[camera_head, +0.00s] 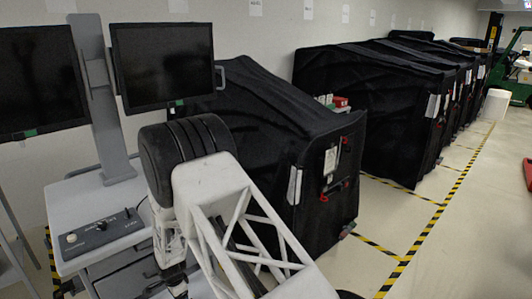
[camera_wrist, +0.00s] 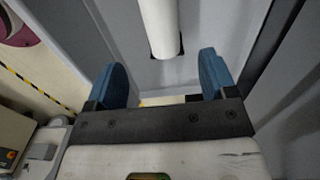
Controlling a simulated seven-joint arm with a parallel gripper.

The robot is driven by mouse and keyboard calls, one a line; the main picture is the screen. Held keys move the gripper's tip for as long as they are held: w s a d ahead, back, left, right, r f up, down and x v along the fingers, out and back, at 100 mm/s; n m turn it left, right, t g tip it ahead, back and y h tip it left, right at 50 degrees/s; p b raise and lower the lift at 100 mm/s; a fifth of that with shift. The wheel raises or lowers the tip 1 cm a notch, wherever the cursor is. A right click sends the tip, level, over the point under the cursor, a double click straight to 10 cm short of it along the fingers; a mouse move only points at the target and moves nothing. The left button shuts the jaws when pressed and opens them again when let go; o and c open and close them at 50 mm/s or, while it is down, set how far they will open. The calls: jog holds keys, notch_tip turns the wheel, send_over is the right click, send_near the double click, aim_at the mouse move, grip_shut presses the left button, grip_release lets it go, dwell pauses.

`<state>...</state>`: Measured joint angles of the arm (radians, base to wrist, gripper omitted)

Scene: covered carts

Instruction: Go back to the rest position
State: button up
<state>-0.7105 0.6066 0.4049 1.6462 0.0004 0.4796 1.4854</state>
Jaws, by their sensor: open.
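My gripper (camera_wrist: 161,68) shows in the wrist view with its two blue fingers wide apart and nothing held between them. A white cylindrical piece stands beyond the gap, against a grey surface; I cannot tell how far off it is or whether it is part of my own body. In the head view my white lattice arm link and dark round joint fill the lower middle. The gripper cannot be made out there.
A grey cart (camera_head: 88,210) with a control box (camera_head: 100,232) and two dark monitors (camera_head: 163,65) stands at left, close to my arm. Black-covered carts (camera_head: 262,125) line the wall behind. Open floor (camera_head: 440,250) with yellow-black tape (camera_head: 425,230) lies at right. A white bin (camera_head: 496,104) stands far back.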

jog(key=w+d+r+n, duration=0.1)
jog(key=d+r, duration=0.7)
jog(key=r, duration=0.3)
jog(key=w+d+r+n, duration=0.1)
jog(key=w+d+r, duration=0.1)
jog(key=d+r, duration=0.65)
jog(key=s+d+r+n+t, duration=0.1)
jog(key=s+d+r, duration=0.2)
jog(key=d+r, duration=0.5)
jog(key=s+d+r+n, duration=0.1)
jog(key=s+d+r, duration=0.2)
jog(key=d+r, duration=0.55)
jog(key=s+d+r+n+t, duration=0.1)
jog(key=s+d+r+n, duration=0.1)
jog(key=s+d+r, duration=1.05)
jog(key=s+d+r+n, duration=0.1)
jog(key=s+d, duration=0.4)
jog(key=s, duration=0.4)
jog(key=s+d+r+n, duration=0.1)
jog(key=s+d, duration=0.3)
jog(key=s, duration=0.5)
jog(key=shift+s+d+n+t, duration=0.3)
jog(key=shift+d, duration=0.05)
